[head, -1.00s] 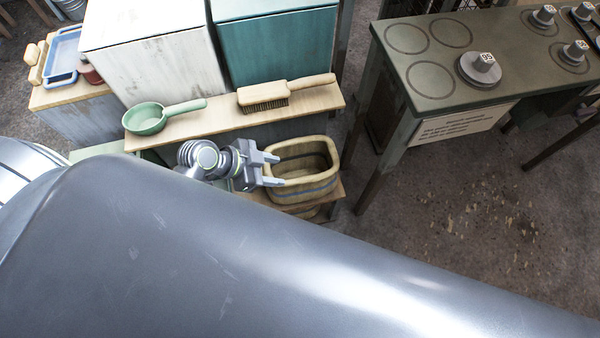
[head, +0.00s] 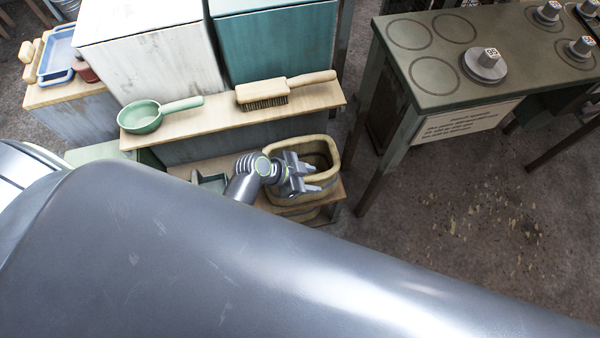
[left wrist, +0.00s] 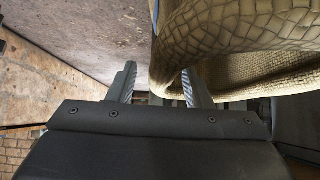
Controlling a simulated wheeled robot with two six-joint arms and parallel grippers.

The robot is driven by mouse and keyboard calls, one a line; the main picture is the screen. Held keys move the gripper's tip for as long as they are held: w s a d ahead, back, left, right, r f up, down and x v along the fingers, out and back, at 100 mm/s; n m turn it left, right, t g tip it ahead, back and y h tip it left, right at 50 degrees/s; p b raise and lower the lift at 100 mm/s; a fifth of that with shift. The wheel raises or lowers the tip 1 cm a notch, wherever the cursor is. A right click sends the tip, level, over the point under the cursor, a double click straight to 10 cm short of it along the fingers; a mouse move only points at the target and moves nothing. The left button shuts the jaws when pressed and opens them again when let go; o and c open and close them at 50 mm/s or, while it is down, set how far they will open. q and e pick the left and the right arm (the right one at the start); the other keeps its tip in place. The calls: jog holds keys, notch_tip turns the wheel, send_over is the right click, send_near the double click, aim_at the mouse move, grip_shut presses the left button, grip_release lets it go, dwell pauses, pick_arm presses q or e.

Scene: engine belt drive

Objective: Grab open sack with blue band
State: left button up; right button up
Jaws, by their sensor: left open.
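The open sack (head: 333,160) is tan with a thick rounded rim. It stands at the right end of a low wooden shelf in the head view. My left gripper (head: 316,174) is over the sack's near left side, covering part of its mouth and its blue band. The gripper is open, its fingers pointing right. In the left wrist view the woven sack (left wrist: 240,30) fills the upper right, with a bit of blue at its left edge. Its rounded edge reaches the gap between the open fingers (left wrist: 158,84); I cannot tell whether they touch it. My right gripper is not in view.
Above the sack's shelf, a plank holds a green ladle (head: 145,116) and a wooden brush (head: 265,92). White and teal cabinets stand behind. A dark green table (head: 440,85) with knobbed discs is at right.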

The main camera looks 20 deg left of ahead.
pick_arm(q)
jog(key=shift+f, duration=0.1)
grip_shut()
jog(key=shift+w, duration=0.1)
dwell(0.6)
